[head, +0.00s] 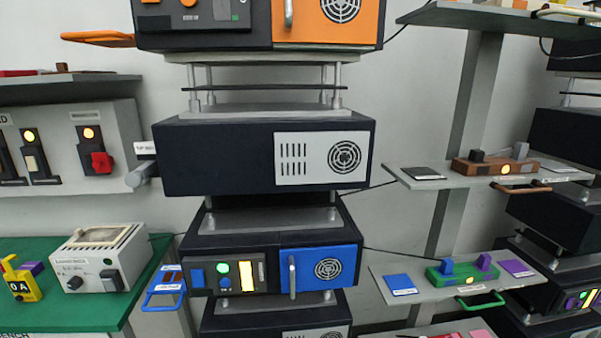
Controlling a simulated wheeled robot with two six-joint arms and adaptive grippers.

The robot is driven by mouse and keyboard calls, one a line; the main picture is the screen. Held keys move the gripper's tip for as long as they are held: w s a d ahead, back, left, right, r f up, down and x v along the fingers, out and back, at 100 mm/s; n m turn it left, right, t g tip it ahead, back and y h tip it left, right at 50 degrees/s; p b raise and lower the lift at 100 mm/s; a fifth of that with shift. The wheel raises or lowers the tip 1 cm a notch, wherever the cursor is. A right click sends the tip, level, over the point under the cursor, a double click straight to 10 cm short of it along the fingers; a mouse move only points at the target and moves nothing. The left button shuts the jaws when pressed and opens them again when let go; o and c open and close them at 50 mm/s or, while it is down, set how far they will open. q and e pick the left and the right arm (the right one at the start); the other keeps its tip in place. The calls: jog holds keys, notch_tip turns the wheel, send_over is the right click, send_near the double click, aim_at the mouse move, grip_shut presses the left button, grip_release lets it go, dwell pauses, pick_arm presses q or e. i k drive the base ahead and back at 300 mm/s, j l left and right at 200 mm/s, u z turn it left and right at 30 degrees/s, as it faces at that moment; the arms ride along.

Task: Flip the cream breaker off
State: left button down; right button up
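The cream breaker (32,161) is on the grey wall panel at the far left of the head view. It has a black body with a small cream lever, and a yellow lamp glows above the lever. It looks small, so the exact tilt of the lever is hard to tell. Neither my left nor my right gripper is in the picture.
A breaker with a red lever (101,161) and a lit lamp is to its right. A shelf (72,91) juts out above the panel. Below is a green bench (90,311) with a grey meter box (100,257). A dark equipment rack (225,160) stands in the middle.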

aim_at(31, 160)
jog(key=u, duration=1.5)
jog(key=i+j+z, duration=0.25)
jog(key=i, duration=0.3)
jog(key=i+j+z, duration=0.2)
jog(key=i, duration=0.3)
jog(key=i+j+z, duration=0.25)
jog(key=i+j, duration=0.2)
jog(key=i, duration=0.05)
